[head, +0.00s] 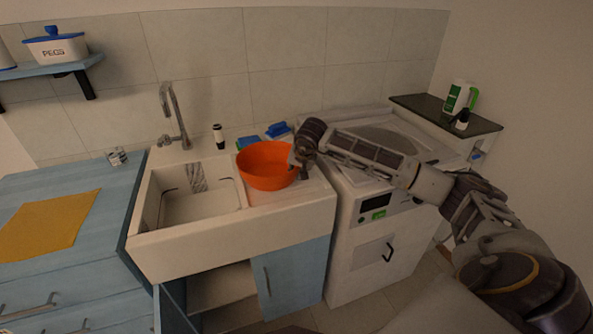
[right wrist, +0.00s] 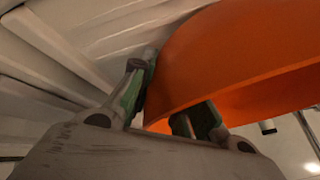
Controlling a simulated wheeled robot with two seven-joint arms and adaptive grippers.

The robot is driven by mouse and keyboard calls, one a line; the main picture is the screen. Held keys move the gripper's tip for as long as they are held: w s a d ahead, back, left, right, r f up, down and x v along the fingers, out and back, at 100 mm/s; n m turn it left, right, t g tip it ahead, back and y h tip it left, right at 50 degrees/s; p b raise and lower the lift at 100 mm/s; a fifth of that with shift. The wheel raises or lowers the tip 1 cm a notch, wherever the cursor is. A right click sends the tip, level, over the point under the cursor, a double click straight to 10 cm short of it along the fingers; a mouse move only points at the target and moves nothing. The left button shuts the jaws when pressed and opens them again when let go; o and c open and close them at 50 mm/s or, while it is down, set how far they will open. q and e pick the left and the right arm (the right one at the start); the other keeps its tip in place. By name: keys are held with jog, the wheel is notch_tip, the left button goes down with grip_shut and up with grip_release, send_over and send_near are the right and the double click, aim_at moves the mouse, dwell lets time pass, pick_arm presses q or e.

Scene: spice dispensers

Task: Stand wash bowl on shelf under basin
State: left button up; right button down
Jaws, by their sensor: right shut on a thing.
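The orange wash bowl (head: 266,166) sits upright at the right side of the white basin (head: 190,235), over its drainboard. I cannot tell whether it still touches the drainboard. My right gripper (head: 297,164) is shut on the bowl's right rim. In the right wrist view the bowl (right wrist: 235,60) fills the upper right, with its rim between the fingers of the gripper (right wrist: 170,115). The shelf (head: 222,286) is inside the cabinet under the basin. Its left door (head: 171,308) stands open and its right door (head: 291,278) is shut. My left gripper is not in view.
A chrome faucet (head: 176,120) rises behind the basin. A dark bottle (head: 219,137) and a blue brush (head: 278,130) stand behind the bowl. A white washing machine (head: 372,245) is at the right. A yellow cloth (head: 48,226) lies on the blue counter at the left.

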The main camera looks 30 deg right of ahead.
jog(key=c, duration=1.4)
grip_release()
jog(key=shift+o, duration=0.2)
jog(key=shift+s+r, duration=0.2)
jog(key=shift+r, duration=0.25)
jog(key=v, duration=1.1)
